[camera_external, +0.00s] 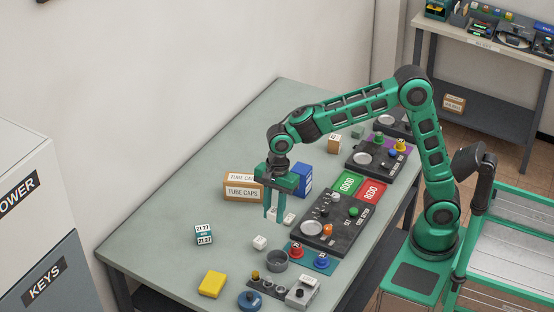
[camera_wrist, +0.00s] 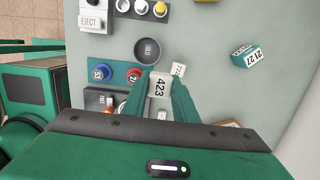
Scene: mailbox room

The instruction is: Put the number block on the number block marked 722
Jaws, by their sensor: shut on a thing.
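My gripper (camera_external: 274,216) points down over the middle of the table. In the wrist view its fingers (camera_wrist: 166,78) are closed on a white number block (camera_wrist: 159,89), whose face reads 423. Another white number block (camera_external: 260,242) sits on the table just in front of the gripper. It shows just beyond the fingertips in the wrist view (camera_wrist: 179,69), partly hidden, its digits only partly readable. A further small white block (camera_external: 289,218) lies right of the fingers in the outside view; its marking is too small to read.
A teal-white 21 27 box (camera_external: 204,234) stands to the left. A round dark dish (camera_external: 276,261), a blue plate with knobs (camera_external: 323,264) and a black panel (camera_external: 329,235) lie nearby. TUBE CAPS boxes (camera_external: 243,187) stand behind.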

